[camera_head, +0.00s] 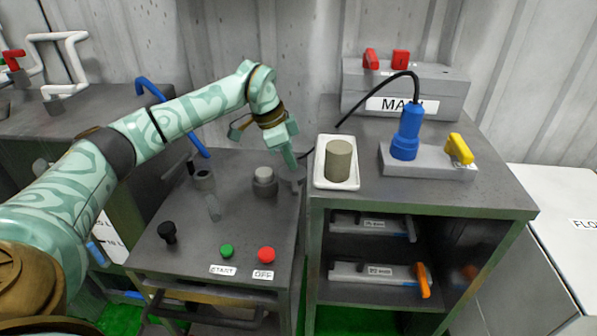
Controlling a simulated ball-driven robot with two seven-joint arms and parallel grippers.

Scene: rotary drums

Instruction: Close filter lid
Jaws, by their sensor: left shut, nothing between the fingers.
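The filter holder (265,186) is a short dark grey cylinder on the grey machine table, with a lighter round top, apparently a filter (264,172), showing in it. A dark grey round piece (293,173), which looks like the filter lid, sits just right of the holder and not over it. My left gripper (291,160) is shut and empty, pointing down with its tips right at this piece; I cannot tell whether they touch. The fingers hide part of it. My right gripper is not in view.
A second dark cylinder (205,181) stands left on the table. A black knob (167,232), green button (227,251) and red button (266,255) are in front. Right, a higher cabinet holds a white tray (322,182) with a beige cylinder (340,158) and a blue plug (408,130).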

